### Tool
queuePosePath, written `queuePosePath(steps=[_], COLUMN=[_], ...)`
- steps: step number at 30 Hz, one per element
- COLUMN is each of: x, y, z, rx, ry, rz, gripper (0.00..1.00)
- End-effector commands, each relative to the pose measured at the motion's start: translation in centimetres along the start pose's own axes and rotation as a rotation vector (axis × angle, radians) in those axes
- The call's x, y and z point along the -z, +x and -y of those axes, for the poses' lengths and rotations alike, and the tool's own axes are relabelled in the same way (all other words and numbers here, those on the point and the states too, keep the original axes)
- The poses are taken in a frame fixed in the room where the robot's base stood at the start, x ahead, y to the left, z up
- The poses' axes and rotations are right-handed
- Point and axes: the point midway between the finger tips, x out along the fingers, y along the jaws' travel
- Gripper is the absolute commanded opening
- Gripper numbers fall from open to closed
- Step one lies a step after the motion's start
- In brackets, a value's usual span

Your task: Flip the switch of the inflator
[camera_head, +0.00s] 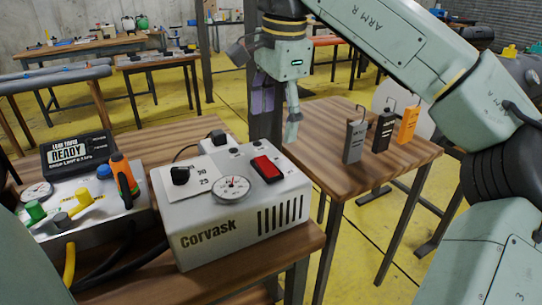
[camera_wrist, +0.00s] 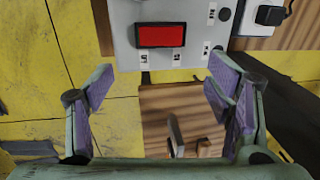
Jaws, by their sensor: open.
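The inflator (camera_head: 235,205) is a light grey box marked "Corvask" on the wooden table's front right corner. Its red rocker switch (camera_head: 267,168) is on the top face, right of a round gauge (camera_head: 231,187) and a black knob (camera_head: 180,175). My gripper (camera_head: 277,118) hangs above and behind the inflator, to the right of the switch, touching nothing. In the wrist view the red switch (camera_wrist: 161,35) lies ahead of the open, empty fingers (camera_wrist: 160,88), near the top of the picture. I cannot tell which way the switch is tipped.
A leak tester (camera_head: 80,185) with a "READY" display and colored valves stands left of the inflator. A smaller table (camera_head: 400,155) at right holds grey, black and orange handheld devices. A dark post (camera_head: 200,60) stands behind. Yellow floor separates the tables.

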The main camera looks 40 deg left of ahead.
Motion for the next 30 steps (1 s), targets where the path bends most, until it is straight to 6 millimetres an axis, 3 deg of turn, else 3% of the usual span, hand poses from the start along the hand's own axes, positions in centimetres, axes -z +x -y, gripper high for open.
queuePosePath(steps=[9,15,28,30], x=[-0.1,-0.2,-0.2,-0.2], y=[6.0,8.7,9.8,9.8], z=[-0.1,0.0,0.0,0.0], rx=[-0.001,0.002,0.003,0.003], ry=[-0.001,-0.001,0.0,0.0], rz=[0.005,0.006,0.006,0.006], gripper=[0.73,0.73,0.73,0.69])
